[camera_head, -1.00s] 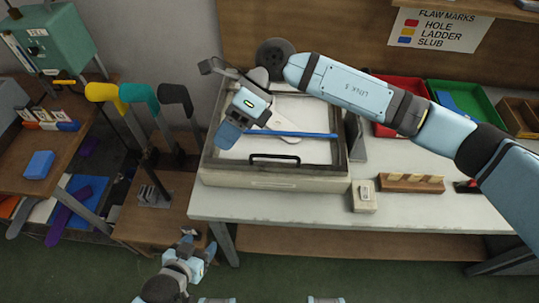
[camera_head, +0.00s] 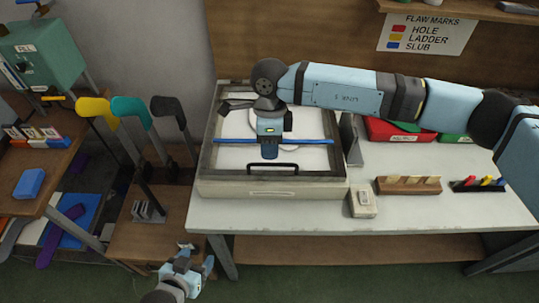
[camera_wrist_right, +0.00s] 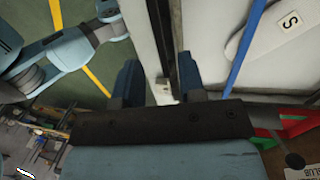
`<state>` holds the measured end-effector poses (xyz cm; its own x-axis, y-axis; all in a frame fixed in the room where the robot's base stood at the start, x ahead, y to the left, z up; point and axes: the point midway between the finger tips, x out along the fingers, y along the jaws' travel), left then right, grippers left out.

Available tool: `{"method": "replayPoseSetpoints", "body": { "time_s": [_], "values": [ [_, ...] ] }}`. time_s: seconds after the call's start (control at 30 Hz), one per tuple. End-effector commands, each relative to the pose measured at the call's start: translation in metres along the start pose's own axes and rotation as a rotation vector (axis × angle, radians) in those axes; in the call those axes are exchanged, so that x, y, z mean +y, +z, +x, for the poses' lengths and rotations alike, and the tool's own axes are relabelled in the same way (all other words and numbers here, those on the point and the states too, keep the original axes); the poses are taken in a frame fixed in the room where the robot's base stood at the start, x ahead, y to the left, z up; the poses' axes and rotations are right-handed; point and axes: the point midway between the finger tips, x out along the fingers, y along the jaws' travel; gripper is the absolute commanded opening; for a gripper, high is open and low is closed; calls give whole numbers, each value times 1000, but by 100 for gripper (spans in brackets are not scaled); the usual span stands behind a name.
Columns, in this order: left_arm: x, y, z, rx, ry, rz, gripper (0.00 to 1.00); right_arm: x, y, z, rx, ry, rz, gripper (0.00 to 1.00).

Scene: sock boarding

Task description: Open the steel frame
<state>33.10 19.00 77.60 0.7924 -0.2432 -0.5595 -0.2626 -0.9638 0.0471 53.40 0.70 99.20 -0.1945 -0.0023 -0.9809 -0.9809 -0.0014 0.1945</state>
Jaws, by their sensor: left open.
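The steel frame (camera_head: 208,130) is a dark rectangular rim lying flat on a pale box (camera_head: 235,188), with a black handle (camera_head: 273,167) at its front. My right gripper (camera_head: 269,155) points down over the frame, just behind the handle; the arm hides part of the frame. In the right wrist view its blue fingers (camera_wrist_right: 162,85) are apart, with a dark bar (camera_wrist_right: 162,35) beyond the gap between them. I cannot tell whether they touch it. My left gripper (camera_head: 197,257) is open and empty, low in front of the table.
A blue strip (camera_head: 318,141) crosses the frame. A white board marked S (camera_wrist_right: 283,27) shows in the wrist view. A small pale block (camera_head: 362,201) and a wooden rack (camera_head: 407,186) stand right of the box. Colored forms (camera_head: 130,107) stand at left.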

Motion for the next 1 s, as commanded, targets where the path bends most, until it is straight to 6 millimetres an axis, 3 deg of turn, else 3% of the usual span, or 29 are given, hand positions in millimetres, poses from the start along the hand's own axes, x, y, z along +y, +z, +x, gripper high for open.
{"method": "replayPoseSetpoints", "body": {
  "time_s": [0.23,0.63,0.8,1.0],
  "values": [
    [-1,-2,-2,1,0,6,62,0,0,34,-1,1,-1,37],
    [-1,-1,-2,1,-1,8,62,0,0,41,-2,0,-1,37],
    [-1,-1,-2,1,-1,8,62,0,0,41,-2,0,-1,0],
    [-1,-1,-2,1,-1,8,62,0,0,40,-2,0,-1,0]
  ]
}}
